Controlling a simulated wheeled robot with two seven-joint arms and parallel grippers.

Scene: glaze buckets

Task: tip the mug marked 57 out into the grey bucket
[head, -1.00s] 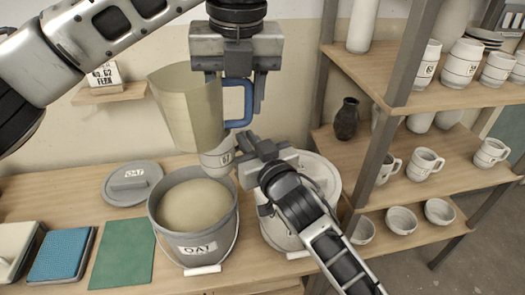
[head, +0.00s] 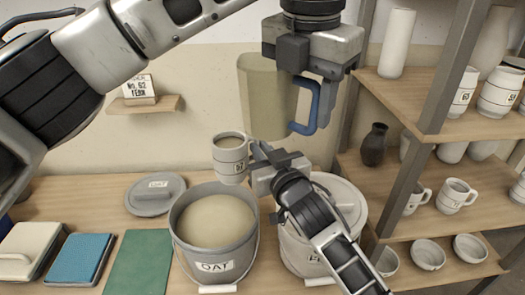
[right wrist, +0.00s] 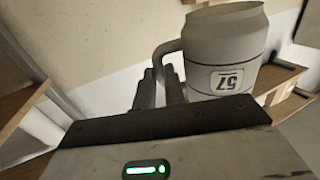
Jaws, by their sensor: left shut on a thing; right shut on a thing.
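The mug marked 57 (head: 230,158) is pale grey with bands and holds beige liquid near its rim. It looks upright, above the back right rim of the open grey bucket (head: 207,252). That bucket is labelled OAT and holds beige glaze. My right gripper (head: 256,165) is shut on the mug's handle; the right wrist view shows the mug (right wrist: 225,50) with its 57 label, beside the fingers (right wrist: 160,85). My left gripper (head: 312,80) is shut on the blue handle of a translucent beige jug (head: 266,105), behind and right of the mug.
A lidded pale bucket (head: 347,205) stands right of the grey one, partly hidden by my right arm. A grey lid (head: 155,196) lies at the left, near a blue pad (head: 78,262) and a green mat (head: 140,262). Shelves with mugs (head: 455,193) stand at the right.

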